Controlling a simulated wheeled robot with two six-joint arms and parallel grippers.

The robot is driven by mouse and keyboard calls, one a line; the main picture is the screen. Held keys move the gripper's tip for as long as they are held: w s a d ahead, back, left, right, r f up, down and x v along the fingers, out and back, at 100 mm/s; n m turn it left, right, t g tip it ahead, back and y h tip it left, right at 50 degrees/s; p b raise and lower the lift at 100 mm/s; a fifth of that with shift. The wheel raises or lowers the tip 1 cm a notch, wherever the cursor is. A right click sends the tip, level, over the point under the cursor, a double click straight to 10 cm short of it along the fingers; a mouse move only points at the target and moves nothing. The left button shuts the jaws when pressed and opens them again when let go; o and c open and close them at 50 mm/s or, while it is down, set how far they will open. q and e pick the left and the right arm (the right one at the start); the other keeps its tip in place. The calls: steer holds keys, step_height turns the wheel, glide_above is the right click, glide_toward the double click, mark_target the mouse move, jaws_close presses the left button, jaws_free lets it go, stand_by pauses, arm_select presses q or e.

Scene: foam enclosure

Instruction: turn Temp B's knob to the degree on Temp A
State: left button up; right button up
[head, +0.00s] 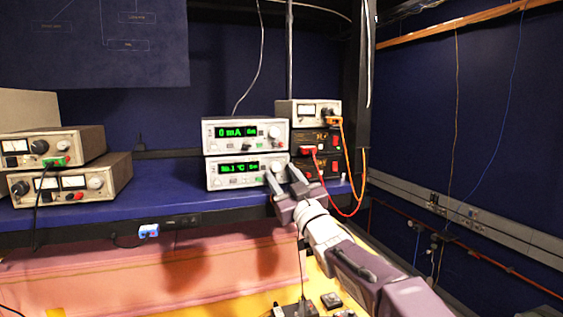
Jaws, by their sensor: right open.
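Two white instruments with green displays are stacked on the blue shelf. The upper unit (246,135) reads what looks like "0 mA". The lower unit (236,173) shows a reading in °C, perhaps near 50, too small to read surely. I cannot read which is Temp A or Temp B. The upper unit's knob (274,132) is in plain view at its right side. The lower unit's knob (276,166) shows just above my right gripper (282,174). That gripper is open, its fingers spread in front of the lower unit's right end; contact with the knob cannot be told. My left gripper is not in view.
Right of the stack are dark red-lit units (318,140) with red and orange cables, under a grey meter box (306,111). More meter boxes (72,183) stand at the left. The blue shelf (165,190) is clear between them. A dark post (358,80) stands right of the stack.

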steer(key=shift+a+r, duration=0.3)
steer(key=shift+s+a+r, duration=0.15)
steer(key=shift+s, duration=0.45)
steer(key=shift+w+d, duration=0.15)
steer(key=shift+d, duration=0.05)
steer(key=c, duration=0.5)
steer(key=shift+w, duration=0.15)
jaws_close()
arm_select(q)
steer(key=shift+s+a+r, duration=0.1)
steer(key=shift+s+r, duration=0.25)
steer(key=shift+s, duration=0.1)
arm_select(e)
steer(key=shift+n, duration=0.5)
